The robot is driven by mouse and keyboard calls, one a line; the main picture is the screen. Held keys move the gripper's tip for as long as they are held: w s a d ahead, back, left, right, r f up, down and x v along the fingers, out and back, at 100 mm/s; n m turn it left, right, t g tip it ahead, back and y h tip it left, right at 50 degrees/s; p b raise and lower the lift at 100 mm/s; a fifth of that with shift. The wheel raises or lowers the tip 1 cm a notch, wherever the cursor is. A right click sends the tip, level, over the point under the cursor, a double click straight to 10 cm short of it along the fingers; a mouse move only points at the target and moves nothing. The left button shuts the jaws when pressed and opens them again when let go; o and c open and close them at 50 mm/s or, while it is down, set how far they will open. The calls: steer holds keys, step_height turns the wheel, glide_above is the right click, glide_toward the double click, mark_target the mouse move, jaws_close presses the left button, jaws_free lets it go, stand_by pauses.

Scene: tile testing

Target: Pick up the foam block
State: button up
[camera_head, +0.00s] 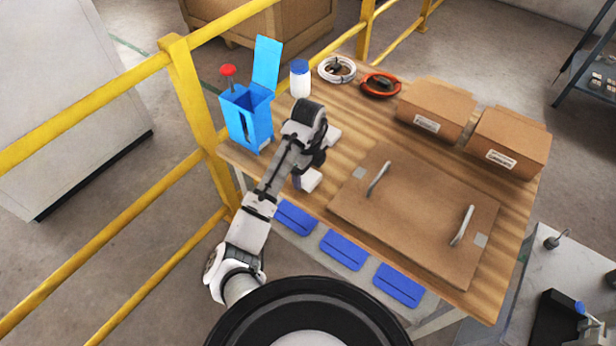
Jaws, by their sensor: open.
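My arm reaches up from the bottom of the head view over the left part of the wooden table (345,135). My gripper (318,162) is low over the table's left front part, mostly hidden behind my own wrist. Pale parts show on either side of the wrist, and I cannot tell whether they all belong to the gripper. The gripper is open. I cannot clearly make out a foam block; it may be hidden behind my wrist, and no held object is visible.
A blue box with raised lid (247,118), a white bottle (300,80), a white coil (337,68) and an orange-red coil (380,84) stand behind. Two cartons (436,105) (508,140) and a handled brown panel (415,215) lie right. A yellow railing (190,95) runs left.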

steer(key=shift+f, duration=0.4)
steer(key=shift+c, duration=0.3)
steer(key=c, duration=1)
steer(key=shift+r, duration=0.1)
